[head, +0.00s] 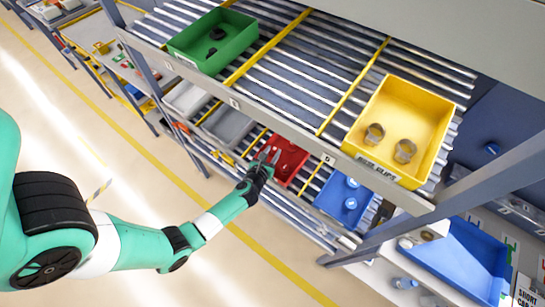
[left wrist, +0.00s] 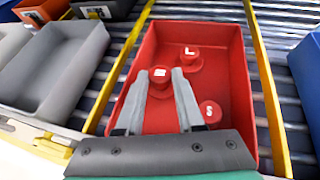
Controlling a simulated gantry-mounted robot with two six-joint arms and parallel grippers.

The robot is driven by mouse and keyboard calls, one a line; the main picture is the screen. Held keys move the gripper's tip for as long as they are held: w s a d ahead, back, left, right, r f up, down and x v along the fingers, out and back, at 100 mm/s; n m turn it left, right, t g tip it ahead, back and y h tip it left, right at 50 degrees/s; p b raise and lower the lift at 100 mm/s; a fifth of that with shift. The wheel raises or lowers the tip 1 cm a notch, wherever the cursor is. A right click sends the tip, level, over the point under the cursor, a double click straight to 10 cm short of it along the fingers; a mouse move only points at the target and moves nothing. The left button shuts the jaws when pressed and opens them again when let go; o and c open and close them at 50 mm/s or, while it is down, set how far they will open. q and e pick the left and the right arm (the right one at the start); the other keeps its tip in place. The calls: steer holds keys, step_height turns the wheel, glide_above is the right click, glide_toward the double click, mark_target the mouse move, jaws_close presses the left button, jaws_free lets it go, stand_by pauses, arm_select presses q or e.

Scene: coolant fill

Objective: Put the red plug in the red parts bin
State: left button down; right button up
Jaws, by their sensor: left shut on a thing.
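The red parts bin (left wrist: 236,60) sits on the lower roller shelf; it also shows in the head view (head: 292,163), partly hidden by my gripper. My left gripper (left wrist: 158,77) reaches over the bin's near edge; in the head view it is at the bin's left side (head: 268,155). Its fingers are shut on a red plug (left wrist: 160,73) with a white letter, probably M. I cannot tell whether this plug touches the bin floor. Two other red plugs lie in the bin, one marked L (left wrist: 190,54) and one marked S (left wrist: 210,112). My right gripper is not in view.
Yellow rails (left wrist: 265,75) flank the red bin. A grey bin (left wrist: 55,68) is to its left and a blue bin (head: 342,197) to its right. The upper shelf above holds a green bin (head: 212,40) and a yellow bin (head: 402,125).

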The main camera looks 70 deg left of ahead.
arm_select(q)
step_height(320, 180, down, 3)
steer(key=shift+d+r+b, duration=0.1)
steer(key=shift+r+b, duration=0.1)
steer(key=shift+b, duration=0.15)
steer(key=shift+r, duration=0.15)
steer(key=c, duration=0.5)
jaws_free()
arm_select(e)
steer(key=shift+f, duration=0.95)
arm_select(q)
steer(key=shift+d+r, duration=0.1)
steer(key=p+v, duration=0.2)
steer(key=v, duration=0.9)
steer(key=shift+s+d+r+p, duration=0.2)
steer(key=shift+s+p, duration=0.05)
steer(key=shift+p, duration=0.05)
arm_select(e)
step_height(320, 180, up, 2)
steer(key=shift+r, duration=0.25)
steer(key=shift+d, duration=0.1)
